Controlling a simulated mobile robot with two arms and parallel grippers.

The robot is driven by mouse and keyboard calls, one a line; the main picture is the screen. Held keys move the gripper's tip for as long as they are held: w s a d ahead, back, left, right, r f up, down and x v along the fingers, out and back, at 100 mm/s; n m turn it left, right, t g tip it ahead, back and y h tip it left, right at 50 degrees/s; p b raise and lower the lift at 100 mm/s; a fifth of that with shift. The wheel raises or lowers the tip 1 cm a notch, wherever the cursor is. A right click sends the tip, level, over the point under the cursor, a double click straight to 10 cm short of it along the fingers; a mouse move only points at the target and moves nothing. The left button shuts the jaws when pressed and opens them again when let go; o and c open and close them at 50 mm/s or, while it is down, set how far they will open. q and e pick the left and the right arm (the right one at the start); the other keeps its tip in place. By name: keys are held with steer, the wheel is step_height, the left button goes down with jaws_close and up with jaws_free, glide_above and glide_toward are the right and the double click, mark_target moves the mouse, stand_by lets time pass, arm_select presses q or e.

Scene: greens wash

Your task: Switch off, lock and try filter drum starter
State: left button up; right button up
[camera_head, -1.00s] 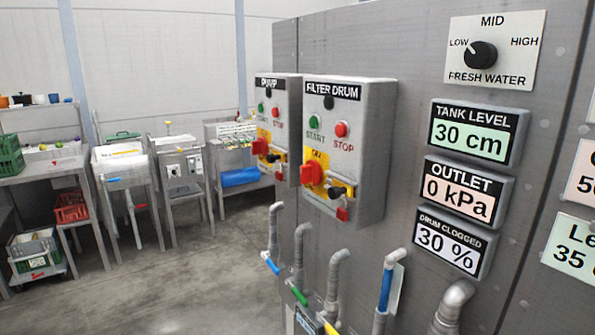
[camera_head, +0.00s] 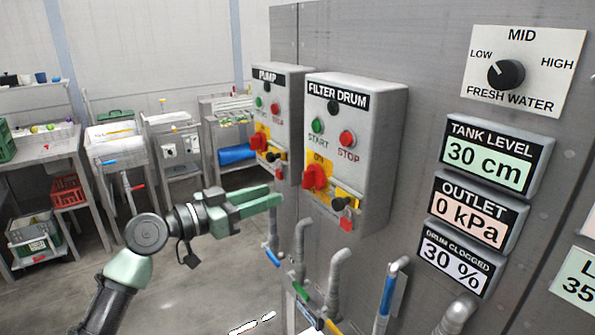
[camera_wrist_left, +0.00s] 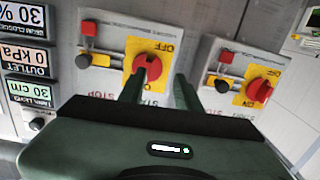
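The filter drum starter (camera_head: 375,150) is a grey box on the panel with a green START button (camera_head: 317,125), a red STOP button (camera_head: 347,139) and a dark round lamp on top. Its red rotary switch (camera_head: 316,178) sits on a yellow plate; ON is printed above it. A black knob-like part (camera_head: 340,203) and a small red piece (camera_head: 345,223) are below right. My left gripper (camera_head: 276,199) is left of the box, apart from it. In the left wrist view its fingers (camera_wrist_left: 158,90) are spread and empty, with the red switch (camera_wrist_left: 150,70) beyond them. My right gripper is not seen.
The pump starter (camera_head: 284,90) is just left of the filter drum box. Pipes with coloured valve handles stick out below, including a blue handle (camera_head: 388,295). Readouts and the fresh water knob (camera_head: 506,74) are to the right. Tables and crates stand farther back left.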

mark_target(303, 177)
arm_select(q)
steer(key=shift+m+h, duration=0.4)
steer(key=shift+m, duration=0.1)
steer(key=d+r+p, duration=0.1)
steer(key=d, duration=0.1)
steer(key=w+d+r+p, duration=0.1)
steer(key=d, duration=0.1)
steer(key=w+d+r+p, duration=0.1)
steer(key=d, duration=0.1)
steer(key=shift+w+d+r, duration=0.1)
steer(key=shift+w+d, duration=0.05)
steer(key=shift+w+d+p, duration=0.3)
steer(key=shift+d, duration=0.15)
steer(key=shift+f, duration=0.2)
jaws_close()
